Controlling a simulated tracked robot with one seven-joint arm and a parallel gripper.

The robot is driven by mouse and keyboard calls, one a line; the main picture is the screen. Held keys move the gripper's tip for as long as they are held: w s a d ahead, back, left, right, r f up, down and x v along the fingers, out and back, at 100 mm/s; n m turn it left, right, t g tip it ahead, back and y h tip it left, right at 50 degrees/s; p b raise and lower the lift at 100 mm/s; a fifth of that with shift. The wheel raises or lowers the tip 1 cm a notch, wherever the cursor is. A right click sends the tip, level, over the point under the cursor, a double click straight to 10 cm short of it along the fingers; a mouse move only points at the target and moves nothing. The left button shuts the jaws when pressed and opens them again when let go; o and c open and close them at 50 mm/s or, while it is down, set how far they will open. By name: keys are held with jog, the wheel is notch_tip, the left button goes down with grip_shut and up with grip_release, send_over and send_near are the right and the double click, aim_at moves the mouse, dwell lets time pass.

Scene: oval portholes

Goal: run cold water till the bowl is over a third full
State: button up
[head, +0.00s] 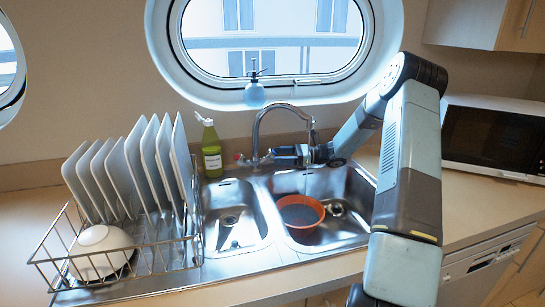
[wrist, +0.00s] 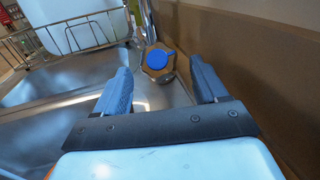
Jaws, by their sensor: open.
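An orange bowl (head: 300,213) sits in the right basin (head: 345,190) of the steel sink. A blue-capped tap knob (wrist: 158,60) shows in the wrist view. My gripper (wrist: 160,82) is open, with its fingers either side of the knob and apart from it. In the head view my gripper (head: 280,155) is beside the tap's base and hides this knob. A red-marked knob (head: 240,159) is on the tap's left.
A wire dish rack (head: 165,258) with several white plates and a white bowl (head: 100,252) stands left of the sink. A green bottle (head: 211,150) stands behind the empty left basin (head: 232,215). A blue spray bottle (head: 255,92) is on the sill. A microwave (head: 490,140) is at right.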

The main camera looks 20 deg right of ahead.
aim_at(273, 155)
jog(key=shift+x, duration=1.8)
jog(key=c, duration=1)
jog(key=shift+o, duration=0.2)
jog(key=shift+d+m+t+h, duration=0.1)
jog(key=shift+m+t+h, duration=0.2)
jog(key=shift+m+t, duration=0.75)
jog(key=o, duration=1)
jog(key=shift+c, duration=0.2)
jog(key=v, duration=1.3)
jog(key=shift+d, duration=0.35)
